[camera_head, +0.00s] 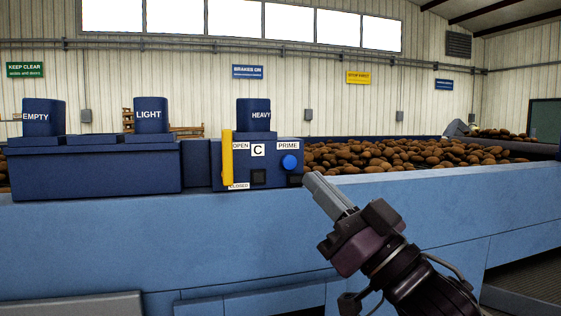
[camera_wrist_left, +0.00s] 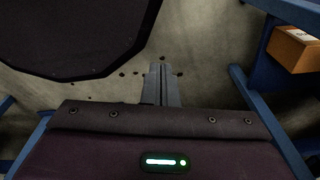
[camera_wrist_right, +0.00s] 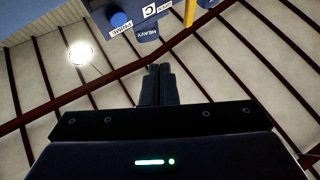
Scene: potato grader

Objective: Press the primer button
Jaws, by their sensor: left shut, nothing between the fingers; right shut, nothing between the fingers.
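The primer button is a round blue knob (camera_head: 289,162) under a PRIME label on the dark blue control box (camera_head: 203,178). It also shows at the top of the right wrist view, as a blue disc (camera_wrist_right: 120,19) beside its PRIME label. My right gripper (camera_head: 312,180) is shut and empty. In the head view its fingertips are just right of and a little below the button, and they appear apart from it. My left gripper (camera_wrist_left: 161,68) is out of the head view; in its wrist view it is shut and empty above the floor.
A yellow lever (camera_head: 227,158) stands left of the button, beside OPEN and CLOSED labels. Blue hoppers marked EMPTY (camera_head: 43,119), LIGHT (camera_head: 151,116) and HEAVY (camera_head: 254,114) stand behind. Potatoes (camera_head: 400,154) lie behind the light blue wall (camera_head: 430,190). An orange-brown box (camera_wrist_left: 294,48) is near my left gripper.

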